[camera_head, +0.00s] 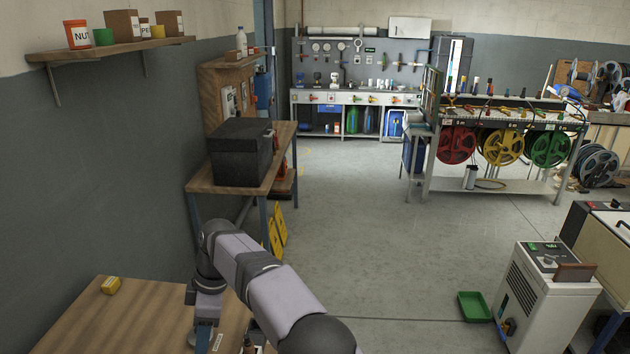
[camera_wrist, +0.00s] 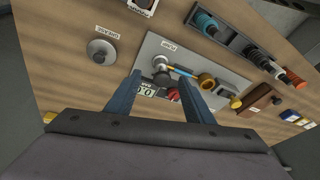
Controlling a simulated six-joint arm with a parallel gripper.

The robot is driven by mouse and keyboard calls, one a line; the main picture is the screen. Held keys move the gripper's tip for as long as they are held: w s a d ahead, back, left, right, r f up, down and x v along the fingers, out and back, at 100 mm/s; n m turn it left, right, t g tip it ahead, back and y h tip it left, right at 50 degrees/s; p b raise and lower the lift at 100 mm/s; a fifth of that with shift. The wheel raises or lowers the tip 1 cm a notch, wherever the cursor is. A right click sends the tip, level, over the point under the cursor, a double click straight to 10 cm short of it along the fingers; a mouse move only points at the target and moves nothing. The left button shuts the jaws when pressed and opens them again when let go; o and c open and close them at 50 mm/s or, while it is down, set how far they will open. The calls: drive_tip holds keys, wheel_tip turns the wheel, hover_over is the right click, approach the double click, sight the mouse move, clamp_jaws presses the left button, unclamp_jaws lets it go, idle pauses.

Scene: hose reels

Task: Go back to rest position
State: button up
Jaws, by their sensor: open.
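My gripper (camera_wrist: 159,77) shows in the wrist view with two blue-grey fingers spread apart and nothing held between them. The fingers point at a wooden bench top (camera_wrist: 75,75). A grey plate (camera_wrist: 205,65) with a metal fitting (camera_wrist: 160,64) lies beyond the fingertips; I cannot tell the exact gap. In the head view my arm bends down over the wooden bench (camera_head: 70,325) at lower left.
A grey round knob (camera_wrist: 101,51) and a dark tray (camera_wrist: 232,40) with tools flank the plate. A yellow block (camera_head: 111,285) sits on the bench. A black box (camera_head: 240,152) stands on a table beyond my arm. Open floor (camera_head: 370,220) lies to the right.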

drive_tip(key=d+r+m+t+p, duration=0.15)
drive_tip(key=d+m, duration=0.25)
drive_tip(key=d, duration=0.5)
drive_tip(key=d+r+m+h+p, duration=0.1)
drive_tip(key=d+r+m+p, duration=0.2)
drive_tip(key=d, duration=0.6)
drive_tip(key=d+r+m+p, duration=0.1)
drive_tip(key=d+r+m, duration=0.1)
drive_tip(key=d+m, duration=0.5)
drive_tip(key=s+d+m+h+p, duration=0.2)
drive_tip(key=s+d+m+p, duration=0.35)
drive_tip(key=s+d, duration=1.15)
wheel_tip(320, 180, down, 6)
drive_tip(key=d+m+b, duration=0.1)
drive_tip(key=m+b, duration=0.1)
drive_tip(key=b, duration=0.4)
drive_tip(key=shift+w+b, duration=0.3)
drive_tip(key=shift+w, duration=0.1)
drive_tip(key=shift+t, duration=0.25)
